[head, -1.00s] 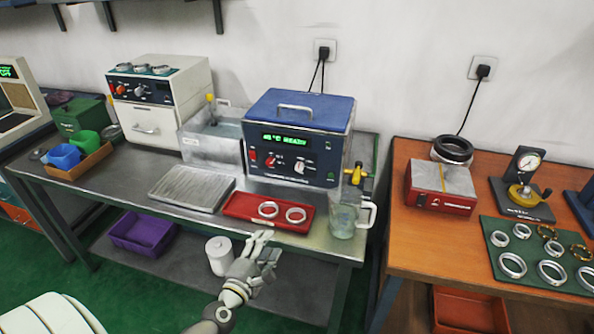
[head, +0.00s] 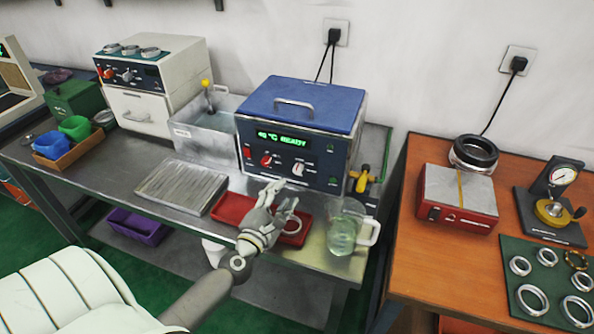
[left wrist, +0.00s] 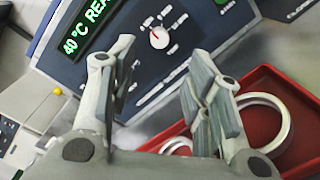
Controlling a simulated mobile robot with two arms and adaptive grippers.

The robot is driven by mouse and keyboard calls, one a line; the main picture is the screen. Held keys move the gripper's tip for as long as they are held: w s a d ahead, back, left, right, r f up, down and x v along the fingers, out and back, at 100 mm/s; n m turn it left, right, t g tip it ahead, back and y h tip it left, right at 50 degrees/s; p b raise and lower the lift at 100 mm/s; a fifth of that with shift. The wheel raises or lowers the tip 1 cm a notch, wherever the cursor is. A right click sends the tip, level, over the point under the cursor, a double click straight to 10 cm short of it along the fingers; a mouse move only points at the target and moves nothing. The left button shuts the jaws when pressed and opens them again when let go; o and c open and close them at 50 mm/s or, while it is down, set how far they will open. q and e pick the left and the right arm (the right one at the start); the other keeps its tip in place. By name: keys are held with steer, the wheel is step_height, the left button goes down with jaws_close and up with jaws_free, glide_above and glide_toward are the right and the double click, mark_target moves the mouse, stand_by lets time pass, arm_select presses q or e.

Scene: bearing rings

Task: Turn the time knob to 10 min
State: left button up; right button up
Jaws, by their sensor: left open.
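The blue bath unit (head: 296,135) stands on the metal bench, and its green display (head: 282,138) reads 40 °C READY. Its front carries a red knob (head: 267,160) and a white knob (head: 298,169); their labels are too small to read in the head view. The left wrist view shows a white knob (left wrist: 158,38) with a red mark, surrounded by scale marks I cannot read. My left gripper (head: 280,197) is open and empty, in front of and below the panel, over the red tray. In the left wrist view its fingers (left wrist: 160,68) are apart, clear of this knob. My right gripper is not in view.
The red tray (head: 228,208) with metal rings lies below the panel, partly hidden by my left gripper. A glass beaker (head: 343,234) stands right of it, near the bench edge. A ribbed metal plate (head: 181,187) lies to the left. A yellow-handled valve (head: 362,180) sticks out at the unit's right.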

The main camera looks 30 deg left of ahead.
mark_target(297, 171)
arm_select(q)
steer(key=w, duration=0.4)
steer(key=shift+w+a+r, duration=0.1)
steer(key=shift+w+a, duration=0.05)
steer(key=shift+a, duration=0.25)
steer(key=w, duration=0.3)
steer(key=shift+w+a, duration=0.2)
steer(key=shift+a, duration=0.1)
steer(key=shift+w, duration=0.25)
steer(key=shift+w+a, duration=0.1)
steer(key=shift+w, duration=0.3)
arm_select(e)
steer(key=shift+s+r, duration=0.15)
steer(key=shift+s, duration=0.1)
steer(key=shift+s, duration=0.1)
arm_select(q)
steer(key=c, duration=0.4)
jaws_close()
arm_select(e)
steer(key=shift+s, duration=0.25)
